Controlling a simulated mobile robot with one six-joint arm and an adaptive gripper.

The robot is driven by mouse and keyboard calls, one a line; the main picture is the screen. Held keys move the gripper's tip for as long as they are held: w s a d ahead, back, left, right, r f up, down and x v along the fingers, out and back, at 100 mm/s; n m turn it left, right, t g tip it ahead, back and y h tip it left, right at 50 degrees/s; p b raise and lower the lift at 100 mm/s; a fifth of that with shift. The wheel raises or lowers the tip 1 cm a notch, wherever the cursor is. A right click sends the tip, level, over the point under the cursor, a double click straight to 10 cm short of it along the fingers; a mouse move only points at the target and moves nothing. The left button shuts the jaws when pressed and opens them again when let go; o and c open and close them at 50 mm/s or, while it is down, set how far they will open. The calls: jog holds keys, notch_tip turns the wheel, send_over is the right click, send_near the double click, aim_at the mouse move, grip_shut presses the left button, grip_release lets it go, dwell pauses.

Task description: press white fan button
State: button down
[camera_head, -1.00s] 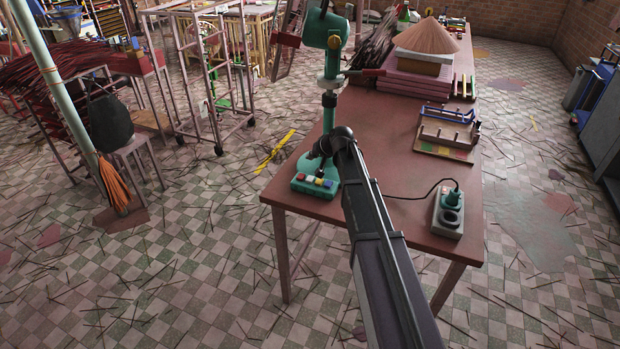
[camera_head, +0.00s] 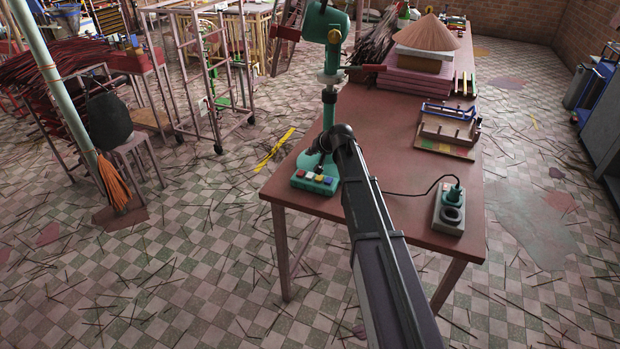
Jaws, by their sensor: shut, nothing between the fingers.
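The buttons are too small for me to tell surely which is white. My gripper (camera_head: 317,168) is shut and empty, its dark fingers pointing down just above or behind the button row. I cannot tell whether the fingertips touch the base. My arm hides the right part of the base.
The red-brown table (camera_head: 400,165) holds a grey power strip (camera_head: 449,211) with a black cord at right. A wooden rack (camera_head: 448,128) and pink boxes (camera_head: 415,82) with a conical hat (camera_head: 427,36) stand farther back. The table's middle is mostly clear.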

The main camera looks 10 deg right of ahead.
aim_at(310, 175)
jog(key=shift+f+b, duration=3.35)
jog(key=shift+f, duration=0.3)
jog(key=shift+f+b, duration=0.85)
jog(key=shift+b, duration=0.05)
jog(key=shift+r, duration=0.2)
jog(key=shift+r+p, duration=0.7)
jog(key=shift+p, duration=0.25)
notch_tip(310, 175, up, 5)
jog(key=p, duration=0.5)
dwell(0.8)
